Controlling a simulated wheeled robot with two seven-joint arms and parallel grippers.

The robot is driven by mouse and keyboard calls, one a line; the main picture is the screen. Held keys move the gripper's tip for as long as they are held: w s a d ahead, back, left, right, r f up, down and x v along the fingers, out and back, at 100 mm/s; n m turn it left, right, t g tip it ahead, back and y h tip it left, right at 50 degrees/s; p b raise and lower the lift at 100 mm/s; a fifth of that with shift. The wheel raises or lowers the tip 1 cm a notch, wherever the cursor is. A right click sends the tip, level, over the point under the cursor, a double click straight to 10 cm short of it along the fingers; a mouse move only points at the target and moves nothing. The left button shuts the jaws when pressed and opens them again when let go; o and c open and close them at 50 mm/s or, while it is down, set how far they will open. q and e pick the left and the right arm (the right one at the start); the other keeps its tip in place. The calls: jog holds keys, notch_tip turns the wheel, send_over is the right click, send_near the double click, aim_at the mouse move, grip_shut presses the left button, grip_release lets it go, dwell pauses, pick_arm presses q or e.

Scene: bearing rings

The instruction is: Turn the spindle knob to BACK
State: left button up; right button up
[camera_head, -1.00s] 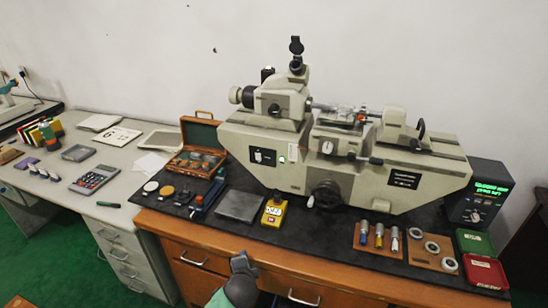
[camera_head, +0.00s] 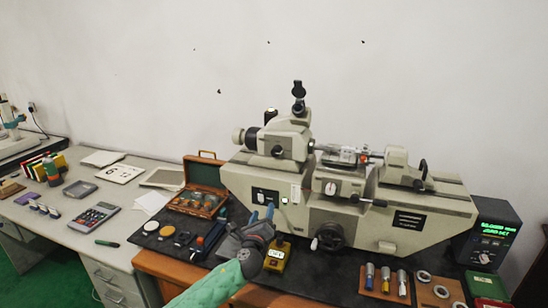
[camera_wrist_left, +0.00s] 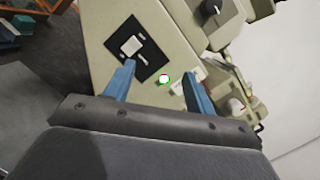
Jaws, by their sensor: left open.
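The beige measuring machine (camera_head: 390,205) stands on the black mat. On its left front, a black plate (camera_head: 259,196) carries a pale switch-like piece (camera_wrist_left: 131,46), seen large in the left wrist view. A round white dial with a red mark (camera_head: 331,188) sits further right on the front. I cannot read which part is the spindle knob or its setting. My left gripper (camera_head: 262,212) is open and empty, in front of the plate. In the left wrist view its blue fingers (camera_wrist_left: 158,74) point at the machine front, either side of a small lit green lamp (camera_wrist_left: 164,79). My right gripper is not visible.
A black handwheel (camera_head: 329,236) and a yellow device (camera_head: 277,256) are near the arm. A wooden case (camera_head: 201,187) and small discs lie left. Right are ring and pin boards (camera_head: 386,283) and a display box (camera_head: 490,233) with green text.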

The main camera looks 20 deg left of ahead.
aim_at(274, 155)
pick_arm(q)
jog(key=w+r+m+t+h+p, duration=0.1)
jog(key=w+r+m+h, duration=0.1)
jog(key=w+r+m, duration=0.2)
jog(key=w+r+m+t+h+p, duration=0.1)
jog(key=w+r+m+h, duration=0.1)
jog(key=w+r+m, duration=0.2)
jog(key=w+r+m+h+p, duration=0.1)
jog(key=w+r+m+h, duration=0.1)
jog(key=w+r+m, duration=0.3)
jog(key=shift+w+a+r+t, duration=0.2)
jog(key=shift+w+r, duration=0.15)
jog(key=shift+w, duration=0.25)
jog(key=shift+w+a+r+t, duration=0.2)
jog(key=shift+w+r, duration=0.15)
jog(key=shift+w, duration=0.25)
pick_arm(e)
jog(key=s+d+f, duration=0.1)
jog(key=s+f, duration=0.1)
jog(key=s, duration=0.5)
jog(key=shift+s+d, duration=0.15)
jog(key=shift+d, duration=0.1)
pick_arm(q)
jog(key=c, duration=1)
